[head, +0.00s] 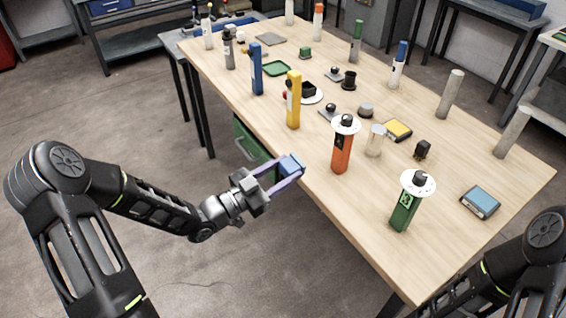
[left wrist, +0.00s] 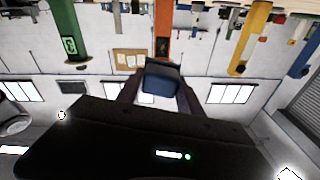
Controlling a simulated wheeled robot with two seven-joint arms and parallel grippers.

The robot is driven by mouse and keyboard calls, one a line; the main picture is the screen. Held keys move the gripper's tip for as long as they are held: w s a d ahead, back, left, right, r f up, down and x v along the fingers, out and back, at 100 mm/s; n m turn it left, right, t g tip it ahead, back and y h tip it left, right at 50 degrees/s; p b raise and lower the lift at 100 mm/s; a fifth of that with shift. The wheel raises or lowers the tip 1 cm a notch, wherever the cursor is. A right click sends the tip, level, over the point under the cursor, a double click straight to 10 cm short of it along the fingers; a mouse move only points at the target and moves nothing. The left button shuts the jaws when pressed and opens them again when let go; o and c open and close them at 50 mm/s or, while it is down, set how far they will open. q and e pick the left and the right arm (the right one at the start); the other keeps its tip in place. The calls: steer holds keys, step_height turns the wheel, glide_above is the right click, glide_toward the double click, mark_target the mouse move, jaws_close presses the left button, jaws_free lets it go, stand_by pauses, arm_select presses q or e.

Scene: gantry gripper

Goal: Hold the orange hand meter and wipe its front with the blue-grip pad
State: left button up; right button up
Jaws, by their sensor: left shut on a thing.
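The orange hand meter (head: 342,152) stands upright near the front edge of the table, with a white disc and dark knob at its top. It also shows in the left wrist view (left wrist: 162,22), upside down, beyond the held pad. My left gripper (head: 287,171) is shut on a blue block-like thing, the blue-grip pad (head: 291,164), in front of the table's edge, left of the orange meter and apart from it. The pad shows between the fingers in the left wrist view (left wrist: 162,80); its wiping face cannot be made out. My right gripper is out of view.
A green meter (head: 404,208) stands right of the orange one, a yellow one (head: 293,100) and a blue one (head: 256,70) to its left. A clear cylinder (head: 375,140) stands close behind it. The wooden table (head: 440,245) has bare room along its front right.

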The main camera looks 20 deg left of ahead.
mark_target(300, 162)
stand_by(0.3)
arm_select(q)
steer(key=shift+f+x, duration=0.15)
steer(key=shift+x, duration=1.1)
steer(key=shift+f+x, duration=0.15)
steer(key=shift+x, duration=1.1)
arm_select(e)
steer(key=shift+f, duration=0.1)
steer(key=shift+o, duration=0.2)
